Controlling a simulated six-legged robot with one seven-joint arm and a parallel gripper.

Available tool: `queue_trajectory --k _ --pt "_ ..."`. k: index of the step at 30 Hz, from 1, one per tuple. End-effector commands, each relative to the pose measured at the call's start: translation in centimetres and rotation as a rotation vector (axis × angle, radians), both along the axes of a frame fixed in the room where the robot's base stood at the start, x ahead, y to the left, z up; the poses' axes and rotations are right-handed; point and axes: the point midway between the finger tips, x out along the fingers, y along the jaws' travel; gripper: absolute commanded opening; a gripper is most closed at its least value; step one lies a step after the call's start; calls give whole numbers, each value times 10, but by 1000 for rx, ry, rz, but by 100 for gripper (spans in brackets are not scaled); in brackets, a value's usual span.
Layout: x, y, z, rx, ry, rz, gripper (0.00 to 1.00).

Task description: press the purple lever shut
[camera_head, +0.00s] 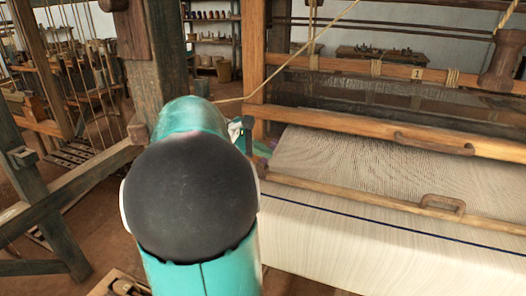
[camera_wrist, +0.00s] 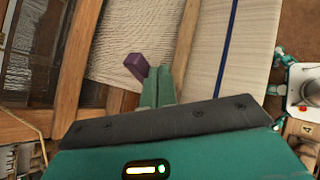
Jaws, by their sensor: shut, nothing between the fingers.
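The purple lever (camera_wrist: 137,65) shows in the wrist view as a small block beside the woven cloth, near the wooden beam. My gripper (camera_wrist: 159,72) has its two green fingers together with nothing between them. Its tips are just to the right of the purple lever and very close to it; I cannot tell whether they touch. In the head view my own arm hides most of the gripper. A small purple patch (camera_head: 262,169) shows at the arm's right edge, by the left end of the cloth.
The pale woven cloth (camera_head: 350,165) fills the right side. A wooden bar (camera_head: 350,199) with a handle (camera_head: 442,207) crosses it. Another wooden beam (camera_head: 370,129) runs above. A thick wooden post (camera_head: 158,55) stands behind my arm. Open floor shows at the lower left.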

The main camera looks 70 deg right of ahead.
Motion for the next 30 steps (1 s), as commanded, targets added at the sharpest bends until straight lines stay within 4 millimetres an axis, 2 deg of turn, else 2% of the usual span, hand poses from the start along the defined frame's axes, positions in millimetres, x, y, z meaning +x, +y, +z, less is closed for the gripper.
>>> queue_trajectory --k 8,23,30 --pt "2 0 0 0 0 0 0" --pt "18 0 5 -1 0 1 0" --pt "39 16 25 -3 -1 4 0"
